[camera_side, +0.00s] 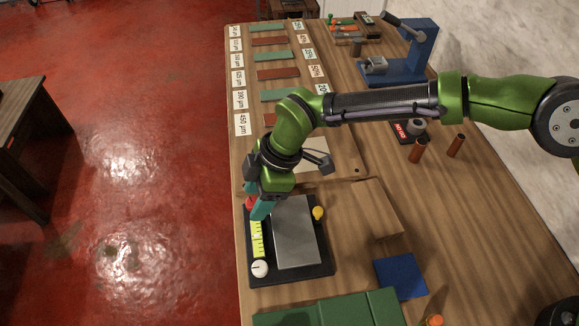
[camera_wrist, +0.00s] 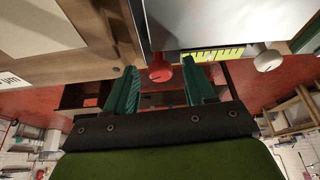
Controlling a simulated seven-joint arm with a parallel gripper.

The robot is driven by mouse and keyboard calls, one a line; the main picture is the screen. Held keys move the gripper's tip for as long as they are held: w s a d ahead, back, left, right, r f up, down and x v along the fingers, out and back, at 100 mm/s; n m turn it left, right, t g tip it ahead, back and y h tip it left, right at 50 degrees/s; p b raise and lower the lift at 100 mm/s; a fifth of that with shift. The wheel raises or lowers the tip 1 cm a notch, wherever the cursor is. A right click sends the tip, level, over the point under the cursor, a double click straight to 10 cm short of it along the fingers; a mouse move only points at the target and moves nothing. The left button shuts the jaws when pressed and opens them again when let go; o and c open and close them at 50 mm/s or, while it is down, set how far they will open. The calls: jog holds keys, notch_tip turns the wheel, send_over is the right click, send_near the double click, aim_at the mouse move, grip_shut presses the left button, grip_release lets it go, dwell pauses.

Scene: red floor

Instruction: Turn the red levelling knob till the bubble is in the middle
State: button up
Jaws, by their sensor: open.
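The red levelling knob (camera_side: 249,202) is at the far left corner of a black base (camera_side: 289,277) that carries a grey metal plate (camera_side: 296,235). A yellow-green level vial (camera_side: 257,239) lies along the base's left edge; its bubble is too small to make out. My gripper (camera_side: 260,207) is at the red knob, fingers pointing down, partly hiding it. In the wrist view the red knob (camera_wrist: 160,69) shows between my two open teal fingers, with visible gaps on both sides. The vial (camera_wrist: 212,54) is to its right.
A white knob (camera_side: 260,268) is at the base's near left corner and a yellow knob (camera_side: 318,213) on its right side. The table's left edge is close to the base.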

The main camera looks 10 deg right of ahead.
grip_shut()
jog(key=shift+s+m+t, duration=0.15)
jog(key=shift+m+t, duration=0.35)
jog(key=shift+m, duration=0.75)
jog(key=shift+s+m+t, duration=0.1)
jog(key=shift+m+t, duration=0.4)
jog(key=shift+m, duration=0.75)
grip_release()
jog(key=shift+r, duration=0.1)
jog(key=v, duration=1.6)
jog(key=shift+r, duration=0.45)
jog(key=shift+a, duration=0.1)
